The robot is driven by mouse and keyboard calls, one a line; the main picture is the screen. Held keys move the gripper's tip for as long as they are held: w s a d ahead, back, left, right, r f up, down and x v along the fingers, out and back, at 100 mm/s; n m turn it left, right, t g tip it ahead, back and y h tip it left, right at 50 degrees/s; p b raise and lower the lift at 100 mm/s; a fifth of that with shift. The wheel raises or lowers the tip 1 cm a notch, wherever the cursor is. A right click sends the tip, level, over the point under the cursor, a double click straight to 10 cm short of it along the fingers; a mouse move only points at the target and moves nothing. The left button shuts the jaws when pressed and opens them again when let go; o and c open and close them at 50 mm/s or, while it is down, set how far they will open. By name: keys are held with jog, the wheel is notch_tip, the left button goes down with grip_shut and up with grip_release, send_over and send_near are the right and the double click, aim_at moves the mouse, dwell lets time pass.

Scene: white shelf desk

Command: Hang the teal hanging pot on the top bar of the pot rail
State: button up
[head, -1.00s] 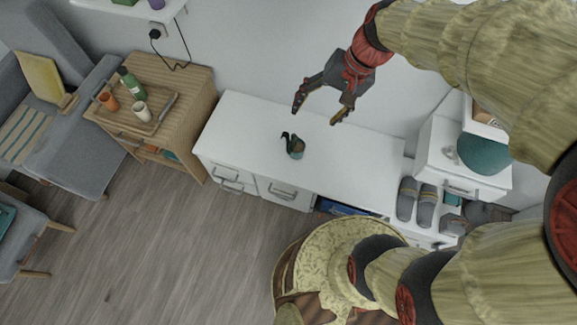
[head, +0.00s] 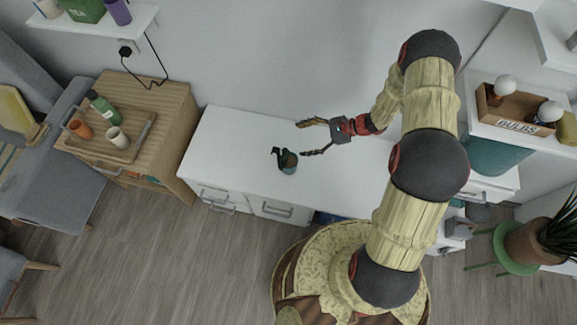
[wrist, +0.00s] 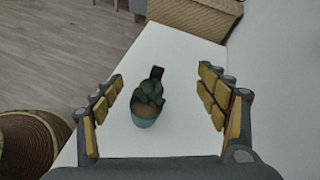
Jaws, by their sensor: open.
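The teal hanging pot (head: 289,167) stands on the white desk top, a small teal pot with a dark plant and a dark hook-like part rising at its left. In the wrist view the pot (wrist: 145,121) lies between the spread fingers, nearer the left one. My gripper (head: 302,139) is open and empty, its fingers pointing left over the desk, just above and right of the pot in the head view. In the wrist view my gripper (wrist: 160,72) shows both padded fingers apart, not touching the pot. I cannot make out the pot rail in either view.
The white desk (head: 232,135) is otherwise mostly clear around the pot. A wooden cabinet (head: 172,120) with a tray of bottle and cups stands at left. A bulb box (head: 518,108) sits on a shelf at right. A potted plant (head: 530,240) stands at lower right.

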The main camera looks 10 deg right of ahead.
aim_at(287, 161)
jog(key=f+m+t, duration=0.1)
jog(key=f, duration=0.4)
jog(key=s+f+m+t+b, duration=0.1)
jog(key=f+m, duration=0.1)
jog(key=f, duration=0.3)
jog(key=s+f+m, duration=0.1)
jog(key=f+m, duration=0.1)
jog(key=f, duration=0.3)
jog(key=shift+s+d+f+t, duration=0.1)
jog(key=shift+s+t, duration=0.15)
jog(key=shift+t, duration=0.15)
jog(key=b+x, duration=0.3)
jog(key=x, duration=0.3)
jog(key=shift+w+a+f, duration=0.2)
jog(key=shift+w+a, duration=0.1)
jog(key=shift+a, duration=0.25)
jog(key=c, duration=1.5)
jog(key=shift+r, duration=0.1)
jog(key=shift+c, duration=0.6)
